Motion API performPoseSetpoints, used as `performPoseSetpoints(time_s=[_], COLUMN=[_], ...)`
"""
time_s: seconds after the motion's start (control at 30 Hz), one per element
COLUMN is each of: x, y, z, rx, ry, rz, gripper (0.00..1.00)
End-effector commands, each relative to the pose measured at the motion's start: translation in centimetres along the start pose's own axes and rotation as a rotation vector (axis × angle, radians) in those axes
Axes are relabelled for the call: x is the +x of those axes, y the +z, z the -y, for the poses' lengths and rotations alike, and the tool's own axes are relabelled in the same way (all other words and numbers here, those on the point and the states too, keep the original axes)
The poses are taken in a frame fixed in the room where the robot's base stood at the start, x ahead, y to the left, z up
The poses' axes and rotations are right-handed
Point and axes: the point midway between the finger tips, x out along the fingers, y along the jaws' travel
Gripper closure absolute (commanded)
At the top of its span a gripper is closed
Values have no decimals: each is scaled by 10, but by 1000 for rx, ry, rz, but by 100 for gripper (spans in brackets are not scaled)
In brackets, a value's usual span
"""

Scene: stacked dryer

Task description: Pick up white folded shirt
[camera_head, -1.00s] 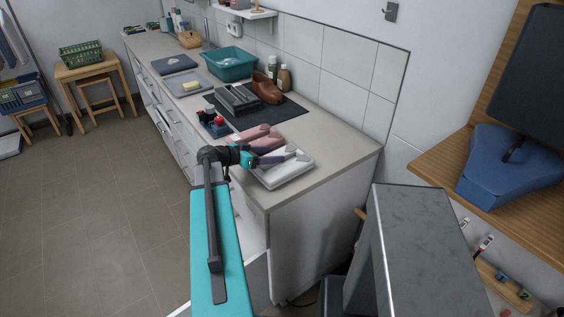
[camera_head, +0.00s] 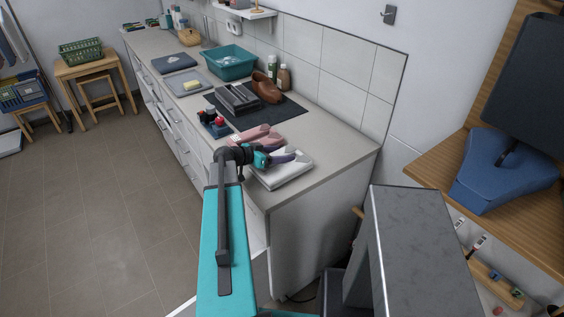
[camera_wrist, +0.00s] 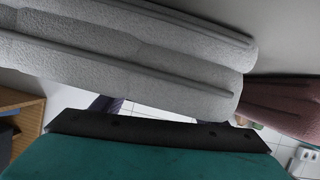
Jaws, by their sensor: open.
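The white folded shirt (camera_head: 285,178) lies flat on the near end of the counter. It also fills the upper part of the wrist view (camera_wrist: 120,50), where its rounded folds are close to the camera. My gripper (camera_head: 296,157) is open at the shirt's far side and covers part of it in the head view. I cannot tell whether its fingers touch the cloth. In the wrist view the fingers are mostly hidden behind my wrist, with only small purple parts showing below the shirt.
A pink folded garment (camera_head: 254,137) lies just beyond the shirt; it also shows in the wrist view (camera_wrist: 285,103). Farther along are red and blue items (camera_head: 214,124), a dark mat (camera_head: 288,111), brown shoes (camera_head: 266,88) and a teal basin (camera_head: 230,64). A tiled wall (camera_head: 343,75) bounds the counter.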

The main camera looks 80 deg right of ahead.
Motion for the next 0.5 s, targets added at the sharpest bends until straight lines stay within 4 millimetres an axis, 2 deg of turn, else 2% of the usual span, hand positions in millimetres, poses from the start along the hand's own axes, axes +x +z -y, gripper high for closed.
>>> performPoseSetpoints(time_s=[0.33, 0.5], x=[0, -1], y=[0, 0], z=[0, 0], rx=[-1, -1], ry=[0, -1], rz=[0, 0], gripper=[34, 62])
